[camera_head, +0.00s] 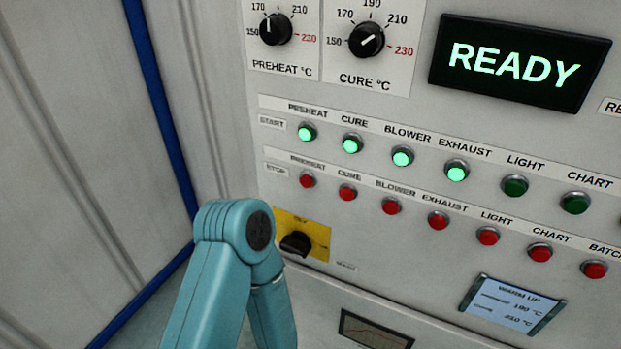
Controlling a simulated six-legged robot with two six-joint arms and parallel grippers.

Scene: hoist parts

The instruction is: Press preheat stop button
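The preheat stop button (307,180) is a small red button at the left end of the lower row, under a PREHEAT label. The green preheat start button (307,132) is lit directly above it. The control panel (420,155) is a pale wall facing me. A teal link of my arm rises from the bottom, below and left of the stop button, and bends at a joint. It does not cover the button. Neither of my grippers shows in this view.
Red stop buttons such as cure stop (347,192) continue rightward. A black knob (296,243) on a yellow plate (318,232) sits just below the preheat stop button, beside my arm. A READY display (520,63) and a small screen (512,304) are at right.

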